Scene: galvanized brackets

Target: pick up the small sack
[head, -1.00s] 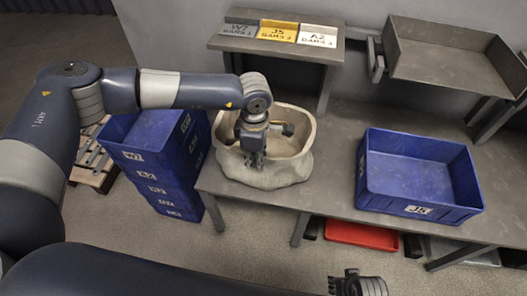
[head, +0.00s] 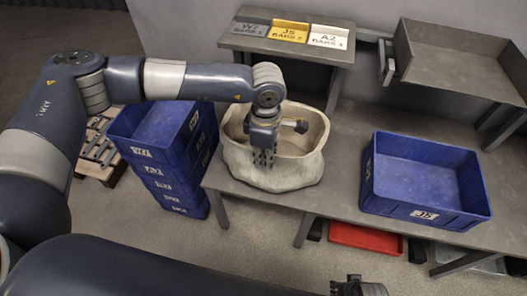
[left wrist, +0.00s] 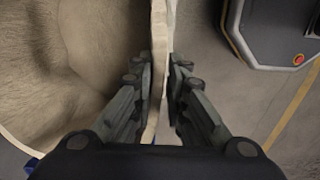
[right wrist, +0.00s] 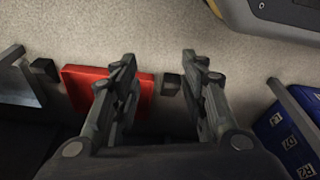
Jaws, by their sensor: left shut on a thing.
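The pale beige sack (head: 262,178) stands open-mouthed at the left end of the grey workbench in the head view. Its inside looks hollow, as far as it shows. My left gripper (head: 264,158) points down over the sack's near rim. In the left wrist view the fingers (left wrist: 160,82) are shut on the sack's thin wall (left wrist: 160,40), one on each side, with the hollow inside to the left. My right gripper (right wrist: 156,72) is open and empty in the right wrist view, above the floor. Only its top shows at the bottom edge of the head view (head: 358,288).
A blue bin (head: 425,212) sits on the bench (head: 335,190) right of the sack. Stacked blue crates (head: 150,152) stand left of the bench. A shelf with three coloured label plates (head: 290,32) and a grey tray (head: 460,75) are behind. A red bin (head: 365,237) is below.

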